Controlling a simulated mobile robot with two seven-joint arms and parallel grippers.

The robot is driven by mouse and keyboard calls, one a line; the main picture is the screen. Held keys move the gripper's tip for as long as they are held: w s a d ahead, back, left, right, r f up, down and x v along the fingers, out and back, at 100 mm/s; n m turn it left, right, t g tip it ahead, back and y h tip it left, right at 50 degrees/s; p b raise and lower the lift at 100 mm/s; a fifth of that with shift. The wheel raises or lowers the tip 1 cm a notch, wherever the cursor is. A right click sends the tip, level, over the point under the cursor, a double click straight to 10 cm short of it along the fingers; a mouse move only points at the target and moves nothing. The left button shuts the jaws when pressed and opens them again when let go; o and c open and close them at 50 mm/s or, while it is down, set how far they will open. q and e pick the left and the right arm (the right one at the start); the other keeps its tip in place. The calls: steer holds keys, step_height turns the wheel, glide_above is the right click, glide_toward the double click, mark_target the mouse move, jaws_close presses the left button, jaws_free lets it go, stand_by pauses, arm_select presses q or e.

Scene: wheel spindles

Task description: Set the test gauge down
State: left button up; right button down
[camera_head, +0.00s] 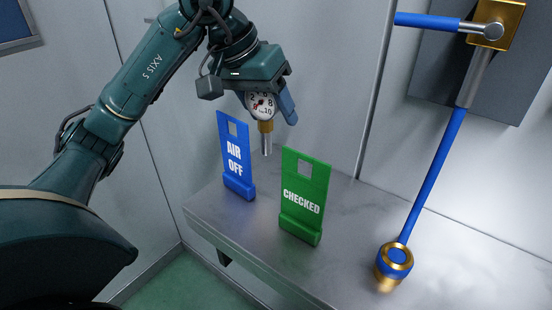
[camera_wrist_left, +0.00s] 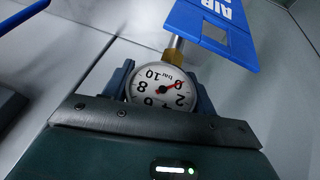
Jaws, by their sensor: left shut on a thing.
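The test gauge (camera_head: 262,107) has a round white dial with a red needle, a brass fitting and a silver stem pointing down. My left gripper (camera_head: 270,106) is shut on it and holds it upright above the metal shelf (camera_head: 262,242), behind and between the two signs. The stem's tip appears clear of the shelf, though its exact height is hard to tell. In the left wrist view the gauge (camera_wrist_left: 163,87) sits between the blue fingers (camera_wrist_left: 160,90), its needle near 0. My right gripper is not in view.
A blue "AIR OFF" sign (camera_head: 235,156) and a green "CHECKED" sign (camera_head: 304,197) stand on the shelf. The blue sign (camera_wrist_left: 212,32) is close to the stem in the wrist view. A blue pipe (camera_head: 432,175) with a brass end (camera_head: 394,265) hangs at right.

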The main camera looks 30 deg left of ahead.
mark_target(270, 151)
arm_select(q)
step_height(270, 151, down, 6)
steer(key=shift+r, duration=0.1)
stand_by(0.4)
steer(key=o, duration=0.6)
steer(key=shift+f+b, duration=0.3)
steer(key=shift+b, duration=0.05)
steer(key=o, duration=0.5)
steer(key=shift+r, duration=0.1)
